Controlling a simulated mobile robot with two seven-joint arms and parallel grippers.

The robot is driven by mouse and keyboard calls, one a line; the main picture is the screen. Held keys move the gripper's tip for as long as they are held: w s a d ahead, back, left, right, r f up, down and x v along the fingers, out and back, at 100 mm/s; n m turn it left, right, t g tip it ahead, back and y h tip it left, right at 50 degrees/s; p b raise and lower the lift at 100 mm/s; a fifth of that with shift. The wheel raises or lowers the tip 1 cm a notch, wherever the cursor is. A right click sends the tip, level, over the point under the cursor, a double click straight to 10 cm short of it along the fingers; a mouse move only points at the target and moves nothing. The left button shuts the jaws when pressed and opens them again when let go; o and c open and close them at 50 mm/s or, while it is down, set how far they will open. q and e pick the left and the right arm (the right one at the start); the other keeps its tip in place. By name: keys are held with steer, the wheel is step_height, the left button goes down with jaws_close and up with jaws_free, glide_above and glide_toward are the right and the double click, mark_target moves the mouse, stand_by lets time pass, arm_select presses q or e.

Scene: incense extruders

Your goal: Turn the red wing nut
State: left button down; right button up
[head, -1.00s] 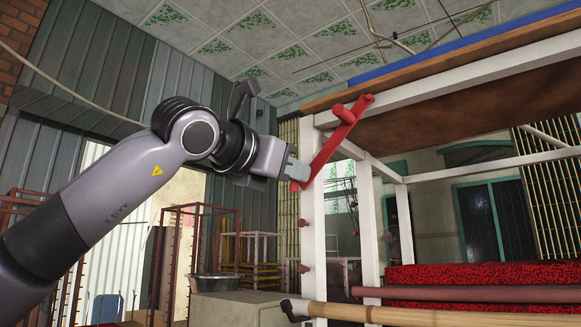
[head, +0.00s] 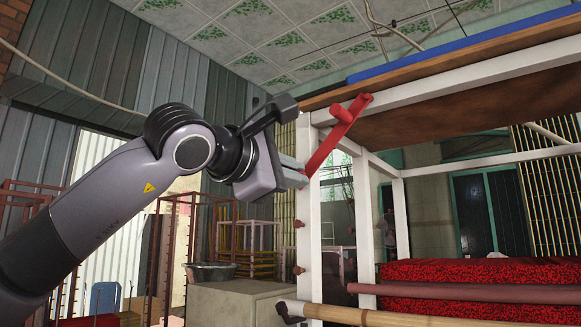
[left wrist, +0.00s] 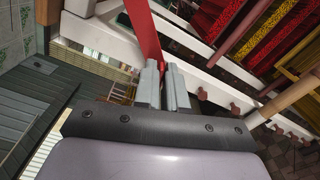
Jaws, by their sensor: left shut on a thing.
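The red wing nut (head: 336,136) is a long flat red bar with a round red stub near its upper end. It slants from upper right to lower left across the top of a white frame post in the head view. My left gripper (head: 303,172) is shut on the lower end of the bar, at the left of the post. In the left wrist view the red bar (left wrist: 145,32) runs down to the grey fingers (left wrist: 162,85), which stand close together around its end. The fingertips partly hide that end. My right gripper is in neither view.
The white frame (head: 314,230) carries a wooden top with a blue edge (head: 450,52). Small red knobs (head: 299,223) stick out of the post. A bamboo pole (head: 370,315) and a red-patterned bundle (head: 480,277) lie low at right. A metal basin (head: 210,272) stands behind.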

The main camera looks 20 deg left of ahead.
arm_select(q)
steer(key=shift+m+p, duration=0.3)
steer(key=shift+m, duration=1)
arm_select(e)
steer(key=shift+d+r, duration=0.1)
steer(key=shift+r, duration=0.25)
arm_select(q)
steer(key=shift+d+f, duration=0.1)
steer(key=c, duration=1.2)
jaws_free()
steer(key=shift+s, duration=0.1)
steer(key=b+v, duration=0.1)
steer(key=v, duration=0.6)
steer(key=shift+b, duration=0.35)
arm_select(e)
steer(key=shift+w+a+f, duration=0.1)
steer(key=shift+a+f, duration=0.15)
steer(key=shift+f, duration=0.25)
